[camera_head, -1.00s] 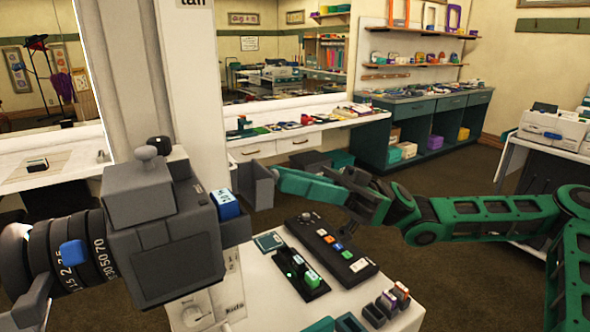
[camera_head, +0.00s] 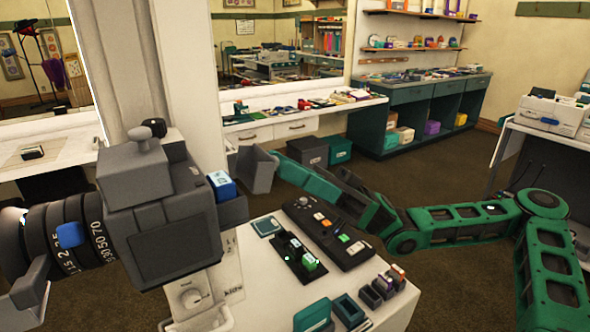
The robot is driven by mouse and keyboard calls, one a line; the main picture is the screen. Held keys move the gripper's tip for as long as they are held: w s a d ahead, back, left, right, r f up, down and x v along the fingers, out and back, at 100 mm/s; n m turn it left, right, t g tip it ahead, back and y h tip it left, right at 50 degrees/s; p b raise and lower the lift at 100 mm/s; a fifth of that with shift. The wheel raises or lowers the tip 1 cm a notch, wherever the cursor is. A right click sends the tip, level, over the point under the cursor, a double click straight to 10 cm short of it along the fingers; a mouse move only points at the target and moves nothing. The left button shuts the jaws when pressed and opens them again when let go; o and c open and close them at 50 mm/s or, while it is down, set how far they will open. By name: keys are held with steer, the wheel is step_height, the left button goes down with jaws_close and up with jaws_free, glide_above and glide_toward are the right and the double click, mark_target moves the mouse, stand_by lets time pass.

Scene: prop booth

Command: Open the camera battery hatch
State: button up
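The large grey camera (camera_head: 165,225) stands at the left, its black ringed lens (camera_head: 70,245) facing left. A blue battery-like block (camera_head: 222,186) with a pale label sits at its upper right side, in a dark grey holder (camera_head: 235,212). I cannot make out a separate hatch cover or tell whether the hatch is open. My gripper (camera_head: 246,162) is at the end of the green arm, right of and beyond the camera. Its grey finger plates look spread, with nothing seen between them. It appears apart from the camera.
A white table (camera_head: 262,285) in front holds a black control panel (camera_head: 328,232), a charger-like dock (camera_head: 300,260) and several small boxes. A white pillar (camera_head: 185,80) rises behind the camera. A long counter (camera_head: 300,118) runs behind.

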steer(key=shift+o, duration=1.1)
steer(key=shift+w, duration=0.2)
steer(key=shift+s, duration=0.15)
steer(key=v, duration=1.1)
